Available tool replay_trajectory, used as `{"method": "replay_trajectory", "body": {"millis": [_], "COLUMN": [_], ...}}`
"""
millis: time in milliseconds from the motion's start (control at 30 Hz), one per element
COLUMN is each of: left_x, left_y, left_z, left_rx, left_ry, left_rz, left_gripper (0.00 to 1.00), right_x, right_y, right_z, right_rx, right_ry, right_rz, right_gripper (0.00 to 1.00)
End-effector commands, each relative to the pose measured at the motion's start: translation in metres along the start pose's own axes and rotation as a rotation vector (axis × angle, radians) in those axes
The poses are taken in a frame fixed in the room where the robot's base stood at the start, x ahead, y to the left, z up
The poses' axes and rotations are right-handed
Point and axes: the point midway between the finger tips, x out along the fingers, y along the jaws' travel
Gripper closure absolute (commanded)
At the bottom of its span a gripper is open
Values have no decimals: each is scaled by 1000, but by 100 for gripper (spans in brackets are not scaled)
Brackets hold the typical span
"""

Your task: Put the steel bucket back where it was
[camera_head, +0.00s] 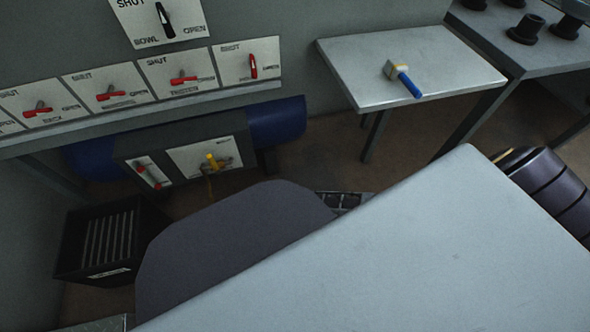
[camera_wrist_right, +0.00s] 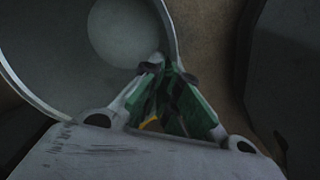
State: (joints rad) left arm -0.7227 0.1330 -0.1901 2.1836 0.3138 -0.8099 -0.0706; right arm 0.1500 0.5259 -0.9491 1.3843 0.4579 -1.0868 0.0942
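The steel bucket (camera_wrist_right: 75,75) fills the upper left of the right wrist view, its round mouth facing the camera; its inside looks empty. My right gripper (camera_wrist_right: 168,72) has its green-padded fingers either side of the bucket's rim, closed on the wall at the rim's right side. The bucket does not show in the head view, and what lies under it is hidden. My left gripper is in neither view.
A small side table (camera_head: 450,62) carries a blue-handled tool (camera_head: 403,80). A black slatted crate (camera_head: 88,240) stands on the floor at left. Valve panels (camera_head: 180,75) line the wall above a blue tank (camera_head: 277,120). A large pale surface (camera_head: 430,260) blocks the lower right.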

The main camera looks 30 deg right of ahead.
Motion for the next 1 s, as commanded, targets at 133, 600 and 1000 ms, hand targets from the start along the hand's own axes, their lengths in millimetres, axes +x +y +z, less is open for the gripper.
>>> {"method": "replay_trajectory", "body": {"millis": [133,600,1000], "left_x": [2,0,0], "left_y": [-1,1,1], "left_z": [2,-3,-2], "left_rx": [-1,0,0], "left_ry": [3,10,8], "left_rz": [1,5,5], "left_gripper": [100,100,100], "right_x": [2,5,5], "right_y": [0,0,0], "right_z": [-1,0,0], "right_rx": [0,-1,0], "right_ry": [2,0,0], "right_rz": [1,0,0], "right_gripper": [100,93,73]}}
